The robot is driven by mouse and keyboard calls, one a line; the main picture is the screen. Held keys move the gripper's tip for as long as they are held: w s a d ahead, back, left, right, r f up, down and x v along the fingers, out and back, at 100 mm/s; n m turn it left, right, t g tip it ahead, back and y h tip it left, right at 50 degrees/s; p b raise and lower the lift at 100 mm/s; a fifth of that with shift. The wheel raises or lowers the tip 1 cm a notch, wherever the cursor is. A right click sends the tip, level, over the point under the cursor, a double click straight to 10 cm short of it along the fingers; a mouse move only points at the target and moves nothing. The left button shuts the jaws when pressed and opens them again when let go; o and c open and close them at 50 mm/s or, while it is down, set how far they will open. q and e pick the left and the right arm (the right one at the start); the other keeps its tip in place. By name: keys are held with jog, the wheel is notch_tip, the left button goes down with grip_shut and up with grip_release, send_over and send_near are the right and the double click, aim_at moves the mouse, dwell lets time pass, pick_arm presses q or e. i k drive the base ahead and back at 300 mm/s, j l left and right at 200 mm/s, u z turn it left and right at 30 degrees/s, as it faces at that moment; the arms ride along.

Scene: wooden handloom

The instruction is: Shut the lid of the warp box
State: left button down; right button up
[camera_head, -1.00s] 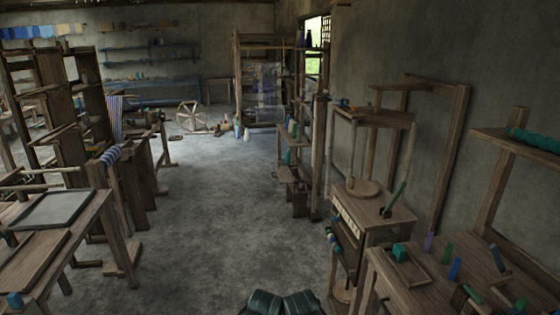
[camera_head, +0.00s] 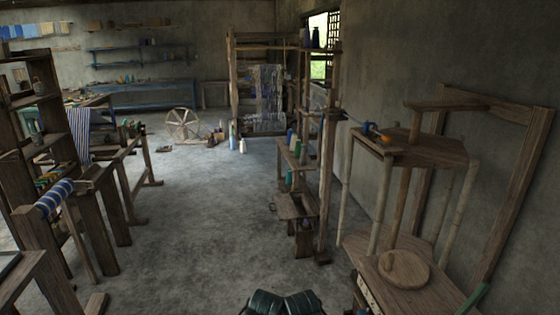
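I cannot pick out a warp box or its lid in the head view. A wooden handloom frame (camera_head: 234,90) stands at the far end of the room with patterned cloth (camera_head: 267,88) in it. Another loom-like wooden frame with a striped cloth roll (camera_head: 54,197) stands at the left. Neither of my grippers can be made out. Only dark parts of mine show at the bottom middle edge.
A grey floor aisle (camera_head: 195,215) runs clear ahead. A wooden stand (camera_head: 425,148) with a round disc (camera_head: 403,269) is close on the right. A narrow shelf with bottles (camera_head: 290,208) stands beyond it. A spinning wheel (camera_head: 183,124) and a blue bench (camera_head: 150,92) are at the back.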

aim_at(286, 209)
jog(key=i, duration=3.6)
jog(key=i+z, duration=0.15)
jog(key=i, duration=0.2)
